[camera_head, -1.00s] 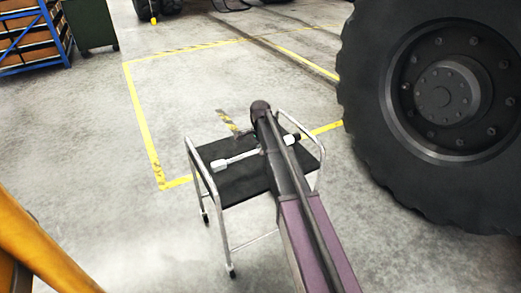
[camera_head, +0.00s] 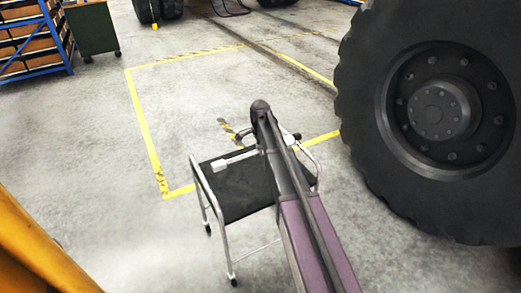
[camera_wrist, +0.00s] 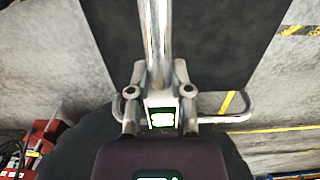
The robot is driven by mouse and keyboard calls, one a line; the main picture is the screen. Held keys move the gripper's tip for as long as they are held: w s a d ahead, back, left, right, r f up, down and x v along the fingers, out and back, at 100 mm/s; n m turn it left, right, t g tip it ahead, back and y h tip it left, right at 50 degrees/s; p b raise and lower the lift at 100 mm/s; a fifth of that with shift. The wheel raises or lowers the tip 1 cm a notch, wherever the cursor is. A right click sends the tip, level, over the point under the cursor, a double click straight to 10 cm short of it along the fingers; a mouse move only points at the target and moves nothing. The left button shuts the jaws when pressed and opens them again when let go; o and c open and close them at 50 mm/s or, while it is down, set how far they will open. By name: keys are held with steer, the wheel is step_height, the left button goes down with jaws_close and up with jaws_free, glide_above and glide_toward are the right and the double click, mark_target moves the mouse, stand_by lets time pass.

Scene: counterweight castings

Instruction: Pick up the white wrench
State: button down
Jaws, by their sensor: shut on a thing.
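The white wrench (camera_head: 221,165) shows in the head view as a pale bar with a blocky end, left of my arm's tip. Part of it is hidden behind my arm. It appears raised over the black top of a small cart (camera_head: 245,190). In the wrist view the wrench (camera_wrist: 155,40) is a shiny, blurred shaft running up from between the fingers. My gripper (camera_wrist: 157,75) is shut on it. In the head view my arm mostly hides the gripper.
The cart has metal side rails; one rail (camera_wrist: 240,117) shows in the wrist view. A huge black tyre (camera_head: 375,140) stands close on the right. Yellow floor lines (camera_head: 148,140) mark a clear area behind. A blue rack (camera_head: 48,35) and green cabinet (camera_head: 90,28) stand far left.

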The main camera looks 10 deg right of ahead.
steer(key=shift+r+p, duration=0.9)
steer(key=shift+r, duration=0.3)
steer(key=shift+s, duration=0.15)
stand_by(0.5)
